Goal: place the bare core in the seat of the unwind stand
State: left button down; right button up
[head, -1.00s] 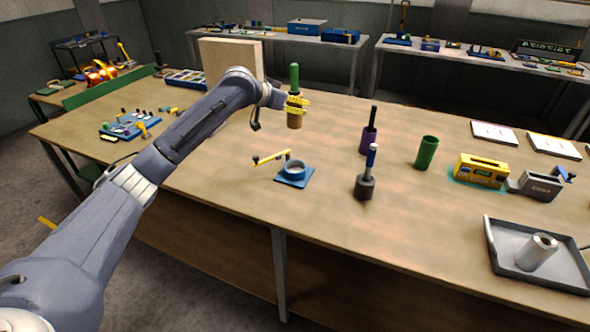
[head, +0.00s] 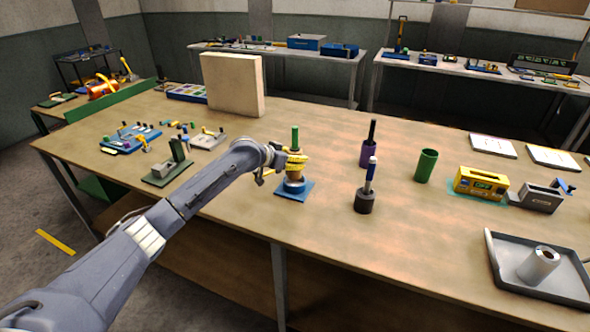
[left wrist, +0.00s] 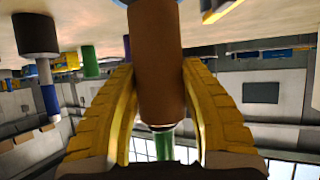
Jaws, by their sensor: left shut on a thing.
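My left gripper (head: 294,164) has its yellow fingers shut on the brown bare core (left wrist: 158,70), which is upright. A green rod-like part (head: 295,136) stands out above the fingers in the head view. The unwind stand, with a blue square base (head: 306,192) and a round seat, is directly below the gripper. The core's lower end is at the seat; whether it is inside the ring or just above it I cannot tell. The gripper and core hide much of the seat. My right gripper is not in view.
A dark holder with a blue-handled tool (head: 365,201) stands just right of the stand, with a purple cup (head: 367,154) behind it. A green cup (head: 426,166) is farther right. A grey tray (head: 508,279) holds a silver roll (head: 539,266). The table front is clear.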

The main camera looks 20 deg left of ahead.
pick_arm(q)
jog(key=shift+f, duration=2.1)
jog(key=shift+f, duration=0.2)
jog(key=c, duration=1.1)
grip_release()
jog(key=shift+f, duration=0.1)
jog(key=shift+r, duration=0.25)
jog(key=v, duration=1.2)
